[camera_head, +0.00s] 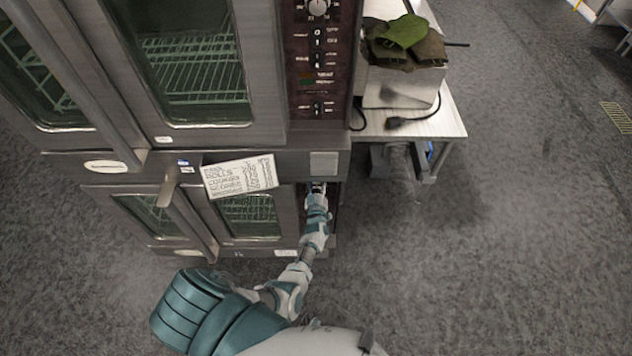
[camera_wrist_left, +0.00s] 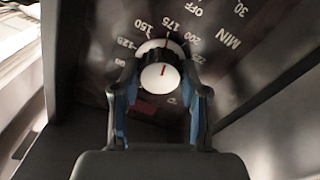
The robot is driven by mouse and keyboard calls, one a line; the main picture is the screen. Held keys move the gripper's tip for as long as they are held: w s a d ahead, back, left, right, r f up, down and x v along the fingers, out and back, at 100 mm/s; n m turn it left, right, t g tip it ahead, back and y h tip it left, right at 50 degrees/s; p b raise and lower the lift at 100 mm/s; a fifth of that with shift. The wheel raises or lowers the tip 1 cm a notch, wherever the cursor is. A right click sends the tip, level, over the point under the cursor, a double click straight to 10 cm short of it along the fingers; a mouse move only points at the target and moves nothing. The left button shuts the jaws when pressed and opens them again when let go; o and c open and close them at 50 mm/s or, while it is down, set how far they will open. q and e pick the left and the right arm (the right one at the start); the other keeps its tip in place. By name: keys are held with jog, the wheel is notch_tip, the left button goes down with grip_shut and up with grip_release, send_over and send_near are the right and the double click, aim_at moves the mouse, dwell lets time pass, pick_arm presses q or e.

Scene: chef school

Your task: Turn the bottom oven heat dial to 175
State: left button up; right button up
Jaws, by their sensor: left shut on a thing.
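The bottom oven heat dial (camera_wrist_left: 160,77) is a pale round knob with a red mark, on a dark panel (camera_wrist_left: 100,60) with white numbers. In the head view my left gripper (camera_head: 318,187) reaches the lower oven's right-hand control panel, and the arm hides the dial there. My right gripper is in neither view.
The upper oven's control panel (camera_head: 320,60) is above, with its own dial (camera_head: 318,8). A paper list (camera_head: 240,176) hangs on the oven front near a door handle (camera_head: 168,182). A metal table (camera_head: 420,125) with green oven mitts (camera_head: 400,38) stands at right.

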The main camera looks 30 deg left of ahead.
pick_arm(q)
jog(key=shift+s+d+f, duration=0.15)
jog(key=shift+d+f, duration=0.1)
jog(key=shift+f, duration=0.25)
jog(key=o, duration=1.1)
jog(key=shift+o, duration=0.2)
jog(key=shift+w+r, duration=0.15)
jog(key=shift+w, duration=0.05)
jog(key=shift+s, duration=0.15)
jog(key=v, duration=1.1)
jog(key=shift+s+d, duration=0.2)
jog(key=shift+s, duration=0.15)
